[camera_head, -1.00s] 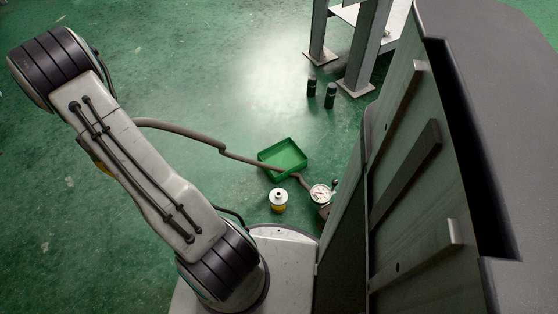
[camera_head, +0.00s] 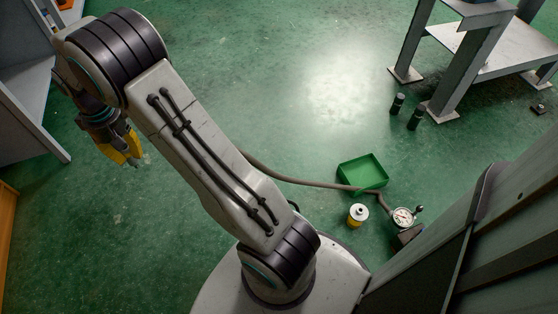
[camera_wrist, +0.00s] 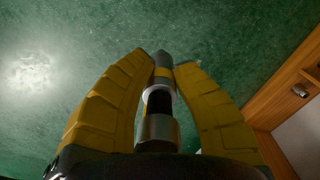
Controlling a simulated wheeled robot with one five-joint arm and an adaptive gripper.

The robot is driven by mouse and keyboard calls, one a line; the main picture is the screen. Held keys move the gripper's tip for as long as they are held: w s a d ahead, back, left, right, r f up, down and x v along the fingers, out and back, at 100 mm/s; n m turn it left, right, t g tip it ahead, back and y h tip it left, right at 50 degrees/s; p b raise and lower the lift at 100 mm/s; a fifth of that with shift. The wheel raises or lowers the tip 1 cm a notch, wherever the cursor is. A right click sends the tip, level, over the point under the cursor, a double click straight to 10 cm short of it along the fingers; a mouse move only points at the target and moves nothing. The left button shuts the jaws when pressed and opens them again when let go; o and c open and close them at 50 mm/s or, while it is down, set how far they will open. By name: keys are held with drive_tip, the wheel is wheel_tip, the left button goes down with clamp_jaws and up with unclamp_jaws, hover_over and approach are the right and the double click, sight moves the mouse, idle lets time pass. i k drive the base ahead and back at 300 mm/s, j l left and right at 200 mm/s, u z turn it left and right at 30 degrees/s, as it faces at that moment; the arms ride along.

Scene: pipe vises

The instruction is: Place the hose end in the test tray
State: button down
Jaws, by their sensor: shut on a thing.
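My gripper (camera_head: 134,158) shows at the left of the head view, over open floor. In the wrist view (camera_wrist: 161,62) its yellow fingers are shut on the hose end (camera_wrist: 159,128), a metal fitting with a pale ring and dark and yellow bands. The green test tray (camera_head: 362,170) lies on the floor right of my arm, well away from my gripper. The grey-brown hose (camera_head: 300,181) runs from behind my arm past the tray's near edge to a gauge (camera_head: 403,217). I cannot tell whether it touches the tray. The arm hides part of the hose.
A white and yellow can (camera_head: 357,215) stands just in front of the tray. Two dark cylinders (camera_head: 406,111) stand near a grey metal stand (camera_head: 440,75). A dark panel (camera_head: 450,240) is at lower right. A grey cabinet (camera_head: 32,90) is at left.

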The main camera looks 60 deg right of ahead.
sight(365, 179)
drive_tip(key=i+l+z, duration=0.15)
drive_tip(key=i+z, duration=0.2)
drive_tip(key=i+l+z, duration=0.1)
drive_tip(key=i+z, duration=0.65)
drive_tip(key=i+l+z, duration=0.5)
drive_tip(key=l+z, duration=0.2)
